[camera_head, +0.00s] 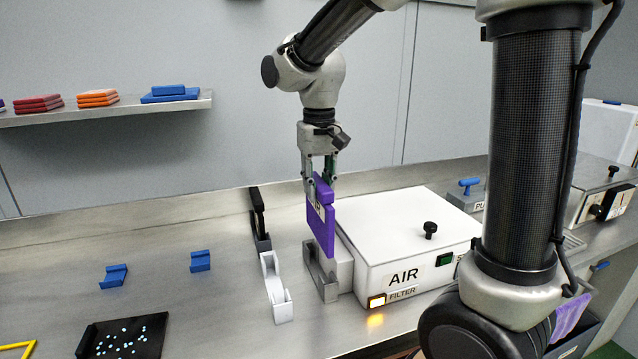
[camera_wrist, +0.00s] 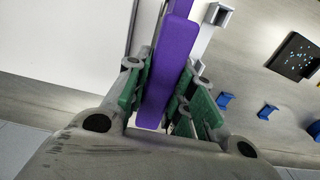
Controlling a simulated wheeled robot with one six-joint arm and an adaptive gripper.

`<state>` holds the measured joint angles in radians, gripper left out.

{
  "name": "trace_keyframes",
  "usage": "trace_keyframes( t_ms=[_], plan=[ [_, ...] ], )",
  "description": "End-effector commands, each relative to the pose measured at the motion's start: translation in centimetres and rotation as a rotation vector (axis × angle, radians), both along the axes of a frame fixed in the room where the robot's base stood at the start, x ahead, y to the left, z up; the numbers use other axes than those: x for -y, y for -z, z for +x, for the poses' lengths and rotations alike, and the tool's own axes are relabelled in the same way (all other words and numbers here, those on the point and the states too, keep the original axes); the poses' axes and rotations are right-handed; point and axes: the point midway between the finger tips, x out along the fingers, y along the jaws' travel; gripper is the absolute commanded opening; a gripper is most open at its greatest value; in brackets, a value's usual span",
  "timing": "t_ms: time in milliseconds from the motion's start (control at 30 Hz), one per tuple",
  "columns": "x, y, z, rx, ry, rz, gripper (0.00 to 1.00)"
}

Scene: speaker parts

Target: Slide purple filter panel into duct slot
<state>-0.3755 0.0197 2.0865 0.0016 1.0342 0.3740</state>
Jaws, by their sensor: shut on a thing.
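The purple filter panel (camera_head: 321,226) is upright, with a thick grip bar along its top. My gripper (camera_head: 319,190) is shut on that top bar and points down. The panel stands above or partly in the grey metal duct slot (camera_head: 320,278) at the left side of the white AIR FILTER box (camera_head: 400,235); I cannot tell how far its lower edge is inside. In the wrist view, the panel (camera_wrist: 172,70) lies between the green finger pads. Its lower end is out of clear sight there.
A white holder (camera_head: 275,290) and a black panel in a grey stand (camera_head: 258,220) are left of the slot. Blue brackets (camera_head: 114,277) and a black tray with pale dots (camera_head: 125,337) lie further left. A shelf (camera_head: 110,111) holds red, orange and blue panels. An amber light (camera_head: 377,301) glows on the box.

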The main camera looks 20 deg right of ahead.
Motion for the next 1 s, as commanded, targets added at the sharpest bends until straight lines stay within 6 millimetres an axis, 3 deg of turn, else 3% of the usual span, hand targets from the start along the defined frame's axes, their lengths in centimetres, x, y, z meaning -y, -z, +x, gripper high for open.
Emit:
trace_keyframes(
  t_ms=[500, 1000],
  plan=[
    [0.0, 4.6, 0.0, -0.001, 0.0, -0.001, 0.0],
    [0.0, 5.2, 0.0, 0.0, 0.0, 0.0, 0.0]
  ],
)
